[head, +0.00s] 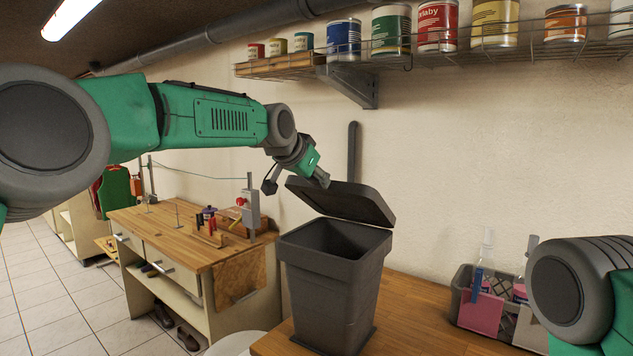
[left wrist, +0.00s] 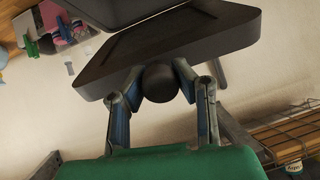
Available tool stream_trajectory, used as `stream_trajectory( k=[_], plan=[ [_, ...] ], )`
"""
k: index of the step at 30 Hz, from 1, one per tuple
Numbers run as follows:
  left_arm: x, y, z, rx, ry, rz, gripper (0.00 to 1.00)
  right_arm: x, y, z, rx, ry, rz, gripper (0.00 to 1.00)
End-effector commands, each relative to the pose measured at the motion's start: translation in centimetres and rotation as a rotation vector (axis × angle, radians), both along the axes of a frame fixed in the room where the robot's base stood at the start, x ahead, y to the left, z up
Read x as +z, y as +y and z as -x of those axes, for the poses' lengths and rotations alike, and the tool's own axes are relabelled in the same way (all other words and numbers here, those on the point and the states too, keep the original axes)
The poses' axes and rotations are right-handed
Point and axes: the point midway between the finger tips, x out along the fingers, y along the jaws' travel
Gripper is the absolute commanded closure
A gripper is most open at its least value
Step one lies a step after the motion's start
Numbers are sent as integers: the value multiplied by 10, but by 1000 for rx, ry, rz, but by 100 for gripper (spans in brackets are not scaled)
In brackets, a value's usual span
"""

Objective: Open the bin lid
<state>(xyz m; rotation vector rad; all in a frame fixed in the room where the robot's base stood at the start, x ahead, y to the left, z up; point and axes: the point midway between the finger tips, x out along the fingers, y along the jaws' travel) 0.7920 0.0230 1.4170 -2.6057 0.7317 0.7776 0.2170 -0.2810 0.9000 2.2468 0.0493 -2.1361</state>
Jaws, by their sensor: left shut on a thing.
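The dark grey bin (head: 331,275) stands upright on a wooden counter. Its lid (head: 347,202) is raised and tilted above the open top, with its left end higher, and part of the opening shows. My left gripper (head: 318,178) is at the lid's raised left edge. In the left wrist view, its fingers (left wrist: 160,88) are shut on a round dark knob (left wrist: 160,84) at the edge of the lid (left wrist: 175,48). Only part of my right arm shows at the lower right in the head view; its gripper is out of view.
A grey caddy (head: 490,310) with bottles and cloths stands on the counter (head: 410,315) at right. A wire shelf (head: 480,45) with several paint cans hangs above. A wooden workbench (head: 170,235) with tools stands at left.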

Motion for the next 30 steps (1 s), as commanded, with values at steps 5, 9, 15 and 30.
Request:
stream_trajectory(
  k=[5, 9, 15, 30],
  plan=[
    [0, 0, 0, 0, -2, 1, 53, 0, 0, 0, 0, 0, 0, 60],
    [0, 0, 0, 0, -2, 1, 52, 0, 0, 0, 0, 0, 0, 60],
    [2, 0, 2, 0, -2, 0, 52, 1, 0, 2, 0, -3, 0, 60],
    [44, 28, 53, 0, -2, 0, 52, 1, 0, 3, 0, -4, 0, 60]
  ],
)
